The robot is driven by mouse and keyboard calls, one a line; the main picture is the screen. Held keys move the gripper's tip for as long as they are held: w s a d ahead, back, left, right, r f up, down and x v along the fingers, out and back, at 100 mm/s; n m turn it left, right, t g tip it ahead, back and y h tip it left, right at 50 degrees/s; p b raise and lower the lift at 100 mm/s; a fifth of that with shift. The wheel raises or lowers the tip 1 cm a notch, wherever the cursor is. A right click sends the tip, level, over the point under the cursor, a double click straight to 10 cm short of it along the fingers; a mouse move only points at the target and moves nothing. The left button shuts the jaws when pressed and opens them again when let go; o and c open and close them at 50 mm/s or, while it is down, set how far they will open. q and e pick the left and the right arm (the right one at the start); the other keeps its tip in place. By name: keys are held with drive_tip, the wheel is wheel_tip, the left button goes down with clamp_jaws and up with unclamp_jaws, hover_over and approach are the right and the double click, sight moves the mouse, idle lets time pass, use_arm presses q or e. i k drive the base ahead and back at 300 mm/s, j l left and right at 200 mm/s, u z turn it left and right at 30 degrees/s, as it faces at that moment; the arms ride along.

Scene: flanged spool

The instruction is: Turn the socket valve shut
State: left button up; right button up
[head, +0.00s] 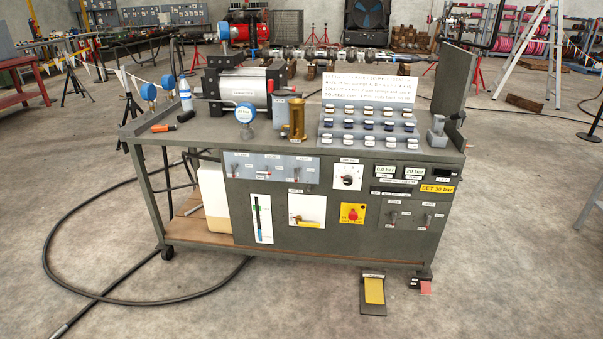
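A grey test bench (345,235) on wheels stands in the middle of the head view, with controls on its front panel. A brass-coloured valve with a lever (303,214) sits on a white plate low in the middle. Two small levers, one on the left (393,217) and one on the right (428,219), sit at the lower right. A grey-blue panel (268,168) at the upper left carries several small levers. Their labels are too small to read, so I cannot tell which is the socket valve or how it is set. Neither gripper shows.
A red button on a yellow plate (352,214), a white dial (347,177) and a yellow "SET 30 bar" sign (437,189) share the front. A yellow pedal (374,291) stands on the floor before the bench. A black hose (88,292) loops at left.

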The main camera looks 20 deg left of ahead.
sight(264, 172)
drive_tip(key=u, duration=0.75)
